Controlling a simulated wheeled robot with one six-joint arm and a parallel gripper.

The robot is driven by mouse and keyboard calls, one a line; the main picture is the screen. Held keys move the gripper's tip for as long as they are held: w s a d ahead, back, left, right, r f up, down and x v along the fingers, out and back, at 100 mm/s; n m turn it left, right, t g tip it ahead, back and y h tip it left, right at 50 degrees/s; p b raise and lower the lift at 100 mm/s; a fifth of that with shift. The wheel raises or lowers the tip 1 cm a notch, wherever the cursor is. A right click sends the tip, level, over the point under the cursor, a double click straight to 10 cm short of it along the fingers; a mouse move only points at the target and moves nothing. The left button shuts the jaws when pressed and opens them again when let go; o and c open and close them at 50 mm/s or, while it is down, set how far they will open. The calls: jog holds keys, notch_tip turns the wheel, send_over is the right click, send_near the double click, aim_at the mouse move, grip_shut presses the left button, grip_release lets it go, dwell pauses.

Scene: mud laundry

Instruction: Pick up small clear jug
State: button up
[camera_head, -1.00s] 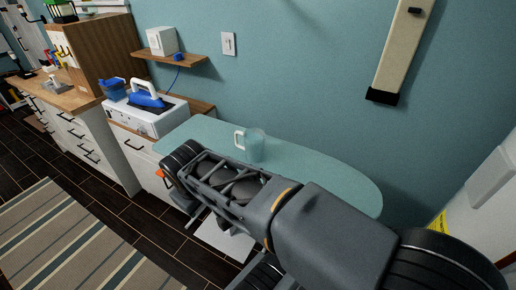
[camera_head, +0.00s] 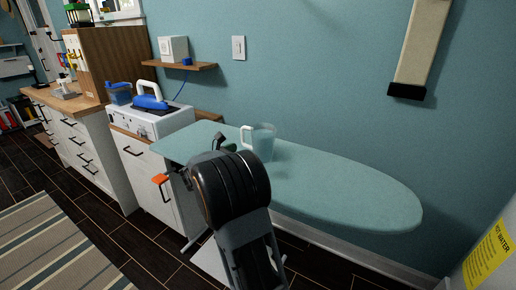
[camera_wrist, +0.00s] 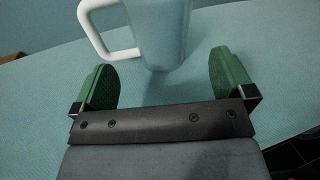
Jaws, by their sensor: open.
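The small clear jug (camera_head: 263,143) has a white handle on its left side and stands upright on the teal ironing board (camera_head: 340,190). In the wrist view the jug (camera_wrist: 160,35) is just beyond my gripper (camera_wrist: 165,80), its base roughly centred ahead of the gap between the green finger pads. The handle points left, above the left finger. My gripper is open and empty, with the jug's top cut off by the frame. In the head view my arm hides most of the gripper; a dark part of it (camera_head: 219,142) shows left of the jug.
A blue and white iron (camera_head: 150,97) and a blue container (camera_head: 118,93) stand on the white unit at left. A wooden wall shelf (camera_head: 180,68) holds a white box (camera_head: 173,48). The board's right end is clear. The teal wall is close behind.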

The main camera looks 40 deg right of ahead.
aim_at(262, 142)
jog(key=d, duration=1)
jog(key=shift+d+b, duration=0.25)
jog(key=shift+b, duration=0.05)
jog(key=shift+c, duration=0.4)
jog(key=c, duration=0.9)
jog(key=shift+r, duration=0.15)
jog(key=shift+c, duration=0.4)
